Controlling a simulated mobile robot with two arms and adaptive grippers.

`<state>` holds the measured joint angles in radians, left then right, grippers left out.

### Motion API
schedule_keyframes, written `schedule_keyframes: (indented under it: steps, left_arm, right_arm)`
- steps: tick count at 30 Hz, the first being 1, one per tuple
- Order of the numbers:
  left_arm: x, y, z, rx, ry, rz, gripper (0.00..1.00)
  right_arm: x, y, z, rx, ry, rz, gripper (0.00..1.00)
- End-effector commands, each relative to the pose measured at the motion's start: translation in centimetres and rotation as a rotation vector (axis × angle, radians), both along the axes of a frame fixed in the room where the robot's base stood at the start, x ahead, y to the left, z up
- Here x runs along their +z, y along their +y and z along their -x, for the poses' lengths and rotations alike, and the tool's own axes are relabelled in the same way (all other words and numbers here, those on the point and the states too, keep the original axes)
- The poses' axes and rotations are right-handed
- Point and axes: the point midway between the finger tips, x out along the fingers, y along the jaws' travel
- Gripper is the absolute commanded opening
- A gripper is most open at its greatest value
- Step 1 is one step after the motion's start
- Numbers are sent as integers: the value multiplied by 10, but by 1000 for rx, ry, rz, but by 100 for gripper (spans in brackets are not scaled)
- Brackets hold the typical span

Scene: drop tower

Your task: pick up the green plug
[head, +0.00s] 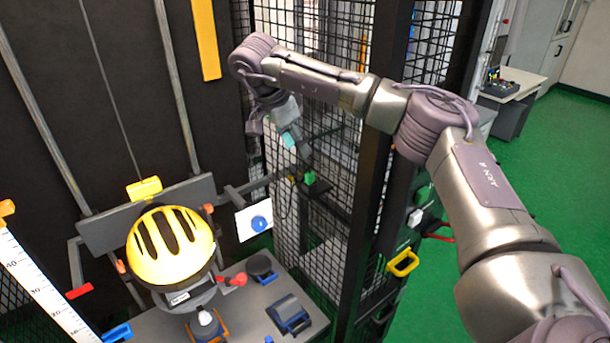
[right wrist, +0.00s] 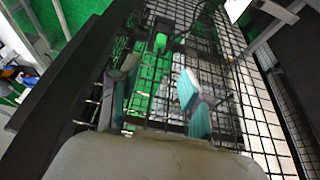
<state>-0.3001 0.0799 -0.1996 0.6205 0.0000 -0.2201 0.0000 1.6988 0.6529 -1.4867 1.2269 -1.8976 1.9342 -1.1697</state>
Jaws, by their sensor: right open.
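The green plug (head: 309,178) is small and sits at a dark bracket beside the wire mesh of the cage. In the right wrist view a green piece, which looks like the same plug (right wrist: 160,42), shows beyond the fingers and near the top. My right gripper (head: 297,146) hangs from its arm a little above and left of the plug, with teal finger pads. It is open and empty, its two fingers (right wrist: 158,85) apart and not touching the plug. My left gripper is out of view.
Wire mesh (head: 335,110) and a dark post (head: 365,200) stand close around the plug. A yellow helmet (head: 170,245) sits on a stand at lower left. A white card with a blue disc (head: 254,222) is left of the plug. A grey table (head: 240,318) holds several small items.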

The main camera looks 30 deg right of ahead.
Motion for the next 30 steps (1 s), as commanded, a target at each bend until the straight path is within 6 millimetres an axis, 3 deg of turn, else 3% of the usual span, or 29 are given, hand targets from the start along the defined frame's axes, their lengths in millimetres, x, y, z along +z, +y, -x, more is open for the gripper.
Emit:
schedule_keyframes:
  steps: [6, 11, 18, 24, 30]
  left_arm:
    - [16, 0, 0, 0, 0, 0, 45]
    - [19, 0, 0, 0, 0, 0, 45]
    - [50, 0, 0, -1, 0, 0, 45]
    - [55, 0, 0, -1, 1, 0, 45]
    - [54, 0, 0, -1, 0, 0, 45]
  right_arm:
    - [-31, -14, -1, -2, 2, -1, 48]
    - [-41, -17, -1, -1, 0, -3, 48]
    - [-67, -29, 2, -2, 4, -3, 48]
    - [-87, -36, 0, -1, -1, -2, 48]
    - [-89, -36, 0, 0, -2, -3, 48]
